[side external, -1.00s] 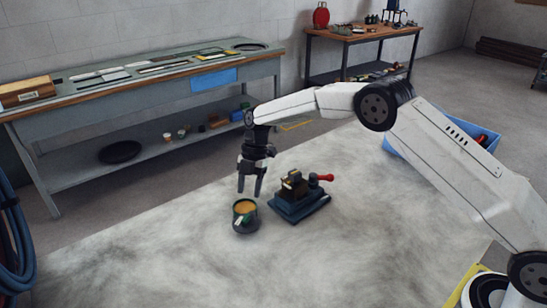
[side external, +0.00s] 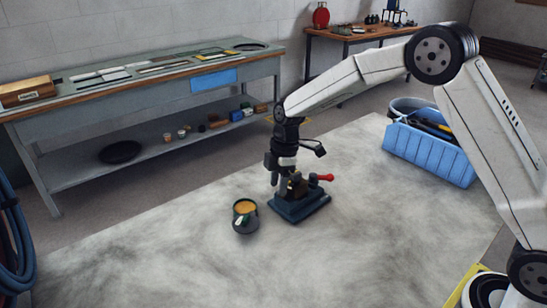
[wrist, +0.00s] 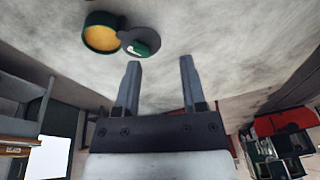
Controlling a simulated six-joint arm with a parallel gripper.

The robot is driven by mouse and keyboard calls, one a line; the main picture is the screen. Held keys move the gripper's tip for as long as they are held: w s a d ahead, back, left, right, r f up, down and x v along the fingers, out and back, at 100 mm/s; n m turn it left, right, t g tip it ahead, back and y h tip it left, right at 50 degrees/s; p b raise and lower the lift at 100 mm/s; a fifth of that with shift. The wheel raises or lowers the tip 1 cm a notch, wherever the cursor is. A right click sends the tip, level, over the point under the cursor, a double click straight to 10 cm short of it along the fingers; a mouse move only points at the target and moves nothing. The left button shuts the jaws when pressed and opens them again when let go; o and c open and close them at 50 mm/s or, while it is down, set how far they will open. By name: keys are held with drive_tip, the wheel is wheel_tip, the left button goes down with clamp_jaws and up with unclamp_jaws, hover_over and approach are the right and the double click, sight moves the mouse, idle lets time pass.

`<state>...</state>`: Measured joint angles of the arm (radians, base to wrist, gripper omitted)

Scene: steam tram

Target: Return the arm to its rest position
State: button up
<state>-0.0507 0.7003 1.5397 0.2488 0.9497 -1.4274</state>
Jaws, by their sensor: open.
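The tin also shows at the upper left of the wrist view (wrist: 101,38), beside a dark round piece with a green part (wrist: 140,44).
A blue crate of tools (side external: 430,152) stands to the right, close to my arm. A long grey workbench (side external: 150,95) runs along the left wall, and a wooden-topped bench (side external: 365,36) stands at the back. The front of the mat (side external: 150,265) is clear.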

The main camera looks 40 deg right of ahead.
drive_tip(key=s+d+m+t+h, duration=0.1)
drive_tip(key=s+d+m, duration=0.2)
drive_tip(key=s+m, duration=0.4)
drive_tip(key=s+d+r+m+t+h, duration=0.1)
drive_tip(key=s+d+m+t, duration=0.1)
drive_tip(key=s+m, duration=0.6)
drive_tip(key=s+d, duration=0.1)
drive_tip(key=s, duration=0.6)
drive_tip(key=shift+s+r, duration=0.15)
drive_tip(key=shift+s, duration=0.05)
